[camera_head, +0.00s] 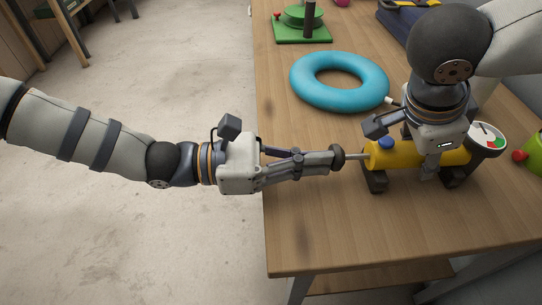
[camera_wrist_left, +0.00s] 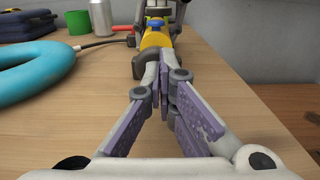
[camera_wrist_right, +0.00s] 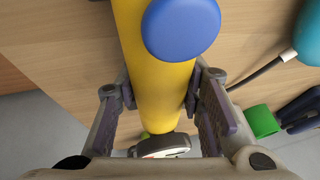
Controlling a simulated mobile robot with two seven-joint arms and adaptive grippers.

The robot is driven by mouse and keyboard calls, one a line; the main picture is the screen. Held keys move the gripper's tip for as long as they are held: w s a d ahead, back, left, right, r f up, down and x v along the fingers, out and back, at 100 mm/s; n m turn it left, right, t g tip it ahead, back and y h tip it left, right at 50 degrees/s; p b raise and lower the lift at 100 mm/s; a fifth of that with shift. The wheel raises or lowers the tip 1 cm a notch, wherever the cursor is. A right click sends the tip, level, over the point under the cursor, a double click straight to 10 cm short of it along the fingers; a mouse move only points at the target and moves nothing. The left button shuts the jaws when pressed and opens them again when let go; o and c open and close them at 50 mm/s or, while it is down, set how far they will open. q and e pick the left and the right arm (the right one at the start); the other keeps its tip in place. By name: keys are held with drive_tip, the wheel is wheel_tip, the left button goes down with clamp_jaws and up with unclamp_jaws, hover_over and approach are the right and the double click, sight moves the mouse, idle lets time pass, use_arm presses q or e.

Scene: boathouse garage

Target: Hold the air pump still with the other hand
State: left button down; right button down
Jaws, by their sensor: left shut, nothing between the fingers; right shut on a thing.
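The yellow air pump (camera_head: 385,155) lies on its side in dark feet on the wooden table, with a blue cap (camera_head: 386,142) and a round gauge (camera_head: 487,138). Its rod (camera_head: 356,157) points left to a dark handle knob (camera_head: 338,157). My right gripper (camera_head: 428,168) comes from above and is shut around the yellow barrel (camera_wrist_right: 157,75), one finger on each side. My left gripper (camera_head: 318,160) is shut with nothing between its fingers, right at the knob, level with the rod. In the left wrist view its closed fingers (camera_wrist_left: 165,75) point at the pump and hide most of the knob.
A blue inflatable ring (camera_head: 340,80) lies behind the pump, with a hose towards it. A green object with a red knob (camera_head: 519,155) is at the right. The front of the table is clear.

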use_arm(q)
drive_tip(key=a, duration=1.2)
drive_tip(key=shift+s, duration=0.15)
idle(0.8)
drive_tip(key=a+r+y, duration=0.3)
drive_tip(key=a, duration=0.3)
drive_tip(key=shift+w, duration=0.3)
drive_tip(key=x, duration=1.3)
drive_tip(key=shift+r, duration=0.15)
drive_tip(key=shift+d, duration=0.6)
